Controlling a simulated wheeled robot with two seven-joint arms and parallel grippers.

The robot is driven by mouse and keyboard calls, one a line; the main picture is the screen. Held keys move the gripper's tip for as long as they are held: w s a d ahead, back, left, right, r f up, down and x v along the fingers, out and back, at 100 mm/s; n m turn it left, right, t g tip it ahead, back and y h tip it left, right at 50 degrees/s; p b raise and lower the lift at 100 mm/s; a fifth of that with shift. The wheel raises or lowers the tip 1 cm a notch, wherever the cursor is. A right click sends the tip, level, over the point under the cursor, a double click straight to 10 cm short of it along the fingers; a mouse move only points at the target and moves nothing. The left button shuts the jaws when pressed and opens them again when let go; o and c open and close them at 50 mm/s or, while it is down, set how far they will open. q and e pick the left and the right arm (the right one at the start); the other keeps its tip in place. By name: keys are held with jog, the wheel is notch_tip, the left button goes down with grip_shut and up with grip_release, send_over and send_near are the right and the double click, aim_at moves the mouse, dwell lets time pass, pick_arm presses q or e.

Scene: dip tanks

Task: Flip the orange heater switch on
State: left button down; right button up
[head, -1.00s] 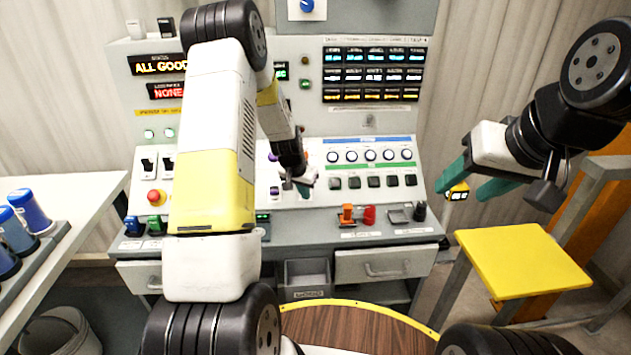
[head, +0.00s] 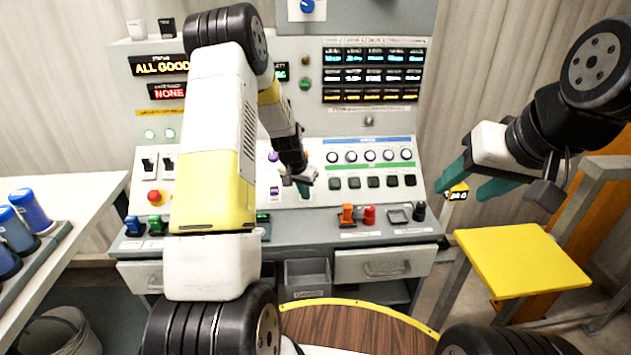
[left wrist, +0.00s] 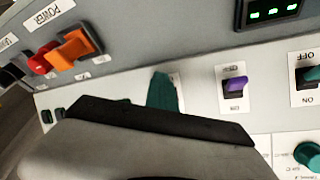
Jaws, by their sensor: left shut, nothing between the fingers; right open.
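My left gripper (head: 304,190) is shut and empty, its teal fingertips at the lower part of the sloped control panel (head: 430,188). In the left wrist view the teal fingertips (left wrist: 163,92) cover most of a white switch plate (left wrist: 178,80). No orange rocker shows there; whatever is on that plate is hidden, and I cannot tell if the tips touch it. Beside it is a purple rocker switch (left wrist: 236,86) marked OFF and ON. An orange lever (left wrist: 74,47) by a POWER label stands on the ledge, also seen in the head view (head: 347,213). My right gripper (head: 470,188) is open, right of the console.
A row of dark buttons (head: 373,181) lies right of my left gripper. A red emergency button (head: 156,197) is at the panel's left. A yellow-topped stool (head: 522,262) stands below my right gripper.

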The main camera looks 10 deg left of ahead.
pick_arm(q)
jog(key=shift+t, duration=0.5)
jog(key=w, duration=0.1)
jog(key=w+a+r, duration=0.1)
jog(key=w, duration=0.1)
jog(key=shift+w+a+r, duration=0.15)
jog(key=shift+w+r, duration=0.05)
jog(key=shift+r, duration=0.2)
jog(key=shift+w+a, duration=0.15)
jog(key=shift+w, duration=0.05)
jog(key=shift+r, duration=0.1)
jog(key=shift+s+d+r, duration=0.2)
jog(key=shift+s+r, duration=0.05)
jog(key=shift+s, duration=0.25)
jog(key=shift+s+d+r, duration=0.15)
jog(key=shift+s+r, duration=0.05)
jog(key=shift+s, duration=0.25)
jog(key=shift+s+d+r, duration=0.1)
jog(key=shift+s+d, duration=0.1)
jog(key=shift+s, duration=0.25)
jog(key=shift+s+d+r, duration=0.1)
jog(key=shift+s+d, duration=0.1)
jog(key=shift+s, duration=0.25)
jog(key=v, duration=0.7)
jog(key=shift+w+d+r, duration=0.25)
jog(key=shift+w+d, duration=0.05)
jog(key=shift+d, duration=0.4)
